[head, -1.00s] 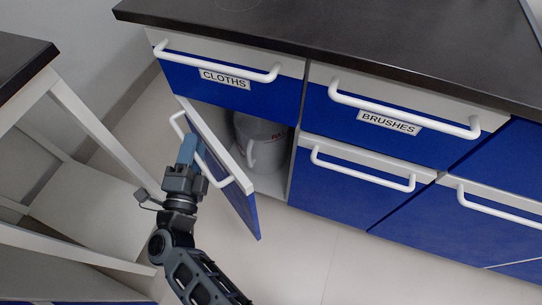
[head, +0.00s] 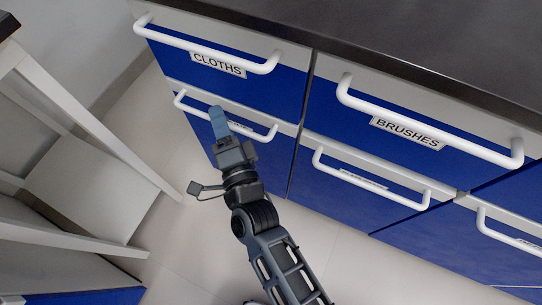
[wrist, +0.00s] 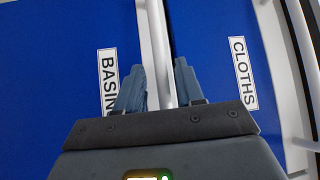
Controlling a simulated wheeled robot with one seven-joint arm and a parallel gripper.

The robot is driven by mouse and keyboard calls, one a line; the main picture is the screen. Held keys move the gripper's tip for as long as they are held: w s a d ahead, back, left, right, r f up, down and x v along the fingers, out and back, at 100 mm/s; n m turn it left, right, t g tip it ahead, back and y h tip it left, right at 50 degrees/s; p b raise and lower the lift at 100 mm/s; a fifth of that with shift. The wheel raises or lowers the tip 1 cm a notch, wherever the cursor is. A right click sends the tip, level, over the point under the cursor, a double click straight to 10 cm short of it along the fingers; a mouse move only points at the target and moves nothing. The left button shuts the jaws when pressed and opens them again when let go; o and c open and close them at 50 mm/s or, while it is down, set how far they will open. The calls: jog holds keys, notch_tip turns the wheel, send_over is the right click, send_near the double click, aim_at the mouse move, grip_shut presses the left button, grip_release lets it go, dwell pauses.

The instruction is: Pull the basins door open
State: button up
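The basins door (head: 262,160) is the blue panel below the cloths drawer. It looks closed in the head view, flush with the cabinet front. Its white bar handle (head: 262,135) runs along its upper part. In the wrist view, the BASINS label (wrist: 108,78) is partly hidden by a finger. My gripper (head: 217,112) is at the left part of this handle in the head view. In the wrist view, its two blue fingers (wrist: 160,82) are apart, with the white handle bar running between them. I see no clear grip on the bar.
The cloths drawer (head: 215,45) with its bar handle is right above. The brushes drawer (head: 400,130) and another closed door (head: 330,195) are to the right. A white-legged table (head: 90,110) stands at the left. Floor (head: 190,240) is free in front.

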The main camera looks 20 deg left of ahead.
jog(key=s+d+n+h+p, duration=0.1)
jog(key=s+d, duration=0.5)
jog(key=d, duration=0.6)
jog(key=shift+s+r, duration=0.15)
jog(key=shift+r, duration=0.1)
jog(key=shift+d+t+h, duration=0.1)
jog(key=shift+t+h, duration=0.2)
jog(key=shift+t, duration=0.1)
jog(key=s+d+r+n+h, duration=0.25)
jog(key=s+d, duration=0.35)
jog(key=d, duration=0.6)
jog(key=s+d+r+n+h, duration=0.15)
jog(key=s+d+h, duration=0.35)
jog(key=d, duration=0.7)
jog(key=s+d+r+n+h, duration=0.35)
jog(key=s+d+r, duration=0.4)
jog(key=s, duration=0.35)
notch_tip(320, 180, up, 19)
jog(key=a+p, duration=0.1)
jog(key=p, duration=1.7)
jog(key=shift+f+g+p, duration=0.15)
jog(key=shift+g+p, duration=0.2)
jog(key=shift+g, duration=0.05)
